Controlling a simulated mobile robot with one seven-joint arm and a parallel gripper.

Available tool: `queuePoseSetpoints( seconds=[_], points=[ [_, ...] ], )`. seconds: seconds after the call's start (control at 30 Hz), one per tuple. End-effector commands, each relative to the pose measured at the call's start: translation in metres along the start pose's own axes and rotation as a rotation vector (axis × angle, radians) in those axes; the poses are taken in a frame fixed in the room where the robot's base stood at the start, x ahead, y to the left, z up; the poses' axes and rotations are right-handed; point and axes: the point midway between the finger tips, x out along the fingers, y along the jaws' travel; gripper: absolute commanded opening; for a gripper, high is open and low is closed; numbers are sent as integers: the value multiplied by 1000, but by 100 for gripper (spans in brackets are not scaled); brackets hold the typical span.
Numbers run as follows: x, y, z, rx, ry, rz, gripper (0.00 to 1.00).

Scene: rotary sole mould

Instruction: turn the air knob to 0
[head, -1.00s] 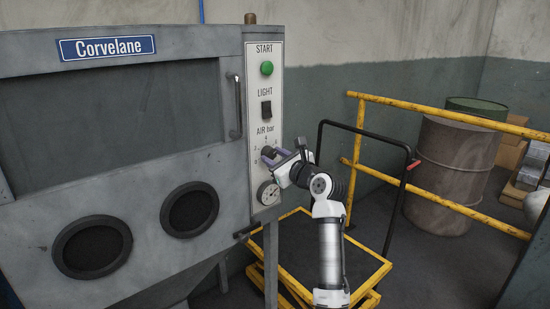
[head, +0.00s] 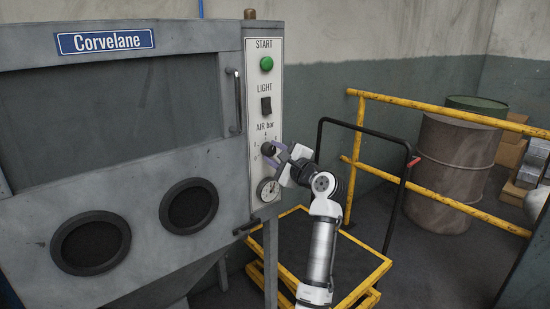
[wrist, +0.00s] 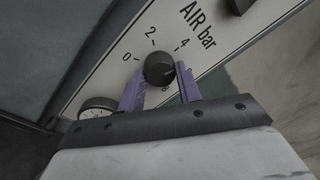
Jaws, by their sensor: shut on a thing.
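The air knob (wrist: 159,68) is a round black knob on the white panel under "AIR bar". In the head view the knob (head: 268,149) shows below the light switch. My gripper (wrist: 160,77) has one purple finger on each side of the knob and is shut on it. It also shows in the head view (head: 274,152), reaching the panel from the right. The 0, 2 and 4 marks show around the knob in the wrist view; a lower mark is partly hidden by the knob and fingers. I cannot make out clearly where the knob points.
A pressure gauge (head: 268,190) sits just below the knob. The light switch (head: 266,107) and green START button (head: 266,67) are above. A door handle (head: 235,100) is left of the panel. A yellow railing (head: 440,110) and black handle frame (head: 365,128) stand to the right.

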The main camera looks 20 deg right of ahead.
Motion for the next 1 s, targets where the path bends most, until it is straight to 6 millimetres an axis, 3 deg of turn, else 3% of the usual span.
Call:
queuePoseSetpoints(
  seconds=[1.0],
  points=[
    [0, 2, -3, -962, -74, -20, 11]
  ],
)
